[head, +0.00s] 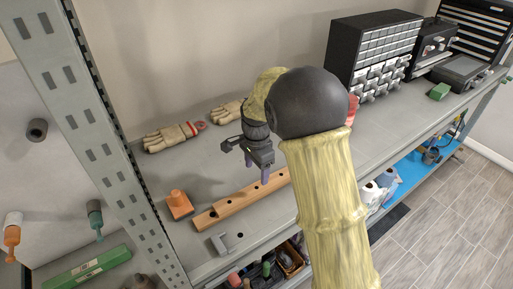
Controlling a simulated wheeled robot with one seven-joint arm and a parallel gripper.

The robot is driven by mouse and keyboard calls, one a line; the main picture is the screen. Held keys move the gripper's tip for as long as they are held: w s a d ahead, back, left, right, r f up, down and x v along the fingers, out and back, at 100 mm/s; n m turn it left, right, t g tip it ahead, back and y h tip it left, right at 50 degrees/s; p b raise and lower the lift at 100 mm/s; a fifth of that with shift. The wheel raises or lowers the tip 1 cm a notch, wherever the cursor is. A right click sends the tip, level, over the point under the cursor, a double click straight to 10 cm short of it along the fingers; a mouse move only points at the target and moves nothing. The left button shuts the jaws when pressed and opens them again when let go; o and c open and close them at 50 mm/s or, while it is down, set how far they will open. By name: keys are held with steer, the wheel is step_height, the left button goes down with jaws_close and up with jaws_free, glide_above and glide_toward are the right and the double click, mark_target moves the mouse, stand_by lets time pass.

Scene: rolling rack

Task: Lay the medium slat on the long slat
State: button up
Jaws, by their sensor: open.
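A wooden slat shape (232,206) with dark holes lies diagonally on the grey shelf, left of centre. Its right end passes behind my arm. I cannot tell from this view whether it is one slat or a medium slat resting on the long slat. My gripper (257,168) points down with its purple fingers just above and behind the right part of the wood. It is open, and nothing shows between its fingers. My arm, in a yellow sleeve, covers the shelf to the right of it.
An orange block with a knob (178,204) stands left of the wood. A grey angle bracket (220,243) lies in front, near the shelf edge. Gloves (173,137) lie at the back. A drawer cabinet (369,50) stands back right. The rack upright (91,110) bounds the left.

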step_height(320, 180, up, 10)
steer(key=b, duration=0.1)
steer(key=shift+d+f, duration=0.1)
steer(key=shift+f, duration=0.05)
stand_by(0.8)
steer(key=s+d+f+n+t, duration=0.1)
steer(key=s+d+f+n, duration=0.3)
steer(key=s+d, duration=0.3)
steer(key=s+d+f+n+t, duration=0.1)
steer(key=s+d+f+n, duration=0.3)
steer(key=s+d+n, duration=0.3)
steer(key=s+d, duration=0.1)
steer(key=s, duration=0.3)
steer(key=shift+s+f+t, duration=0.3)
steer(key=shift+s+f, duration=0.05)
steer(key=shift+s, duration=0.05)
